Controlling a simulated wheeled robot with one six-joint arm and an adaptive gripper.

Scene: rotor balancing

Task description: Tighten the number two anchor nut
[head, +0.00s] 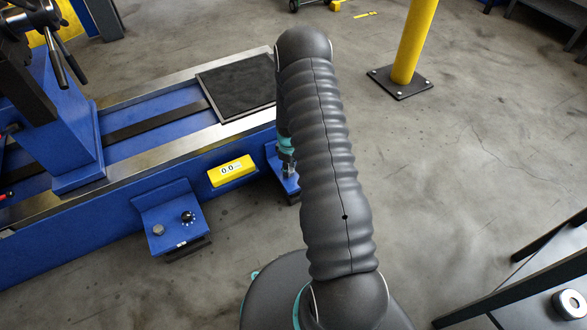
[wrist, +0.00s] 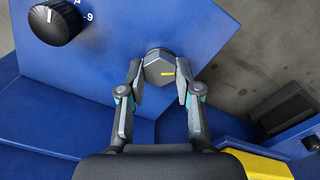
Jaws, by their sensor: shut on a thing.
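No number for this nut is readable. In the head view, my gripper (head: 287,150) is at the blue foot (head: 280,172) on the machine's near side, largely covered by my arm. The nut itself cannot be made out there.
A black dial (wrist: 55,22) stands beside the nut. Another blue foot (head: 150,215) with a bolt and dial is at left. A yellow display (head: 232,171) reads 0.0. A yellow post (head: 415,40) stands behind; the floor at right is clear up to a dark table (head: 530,285).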

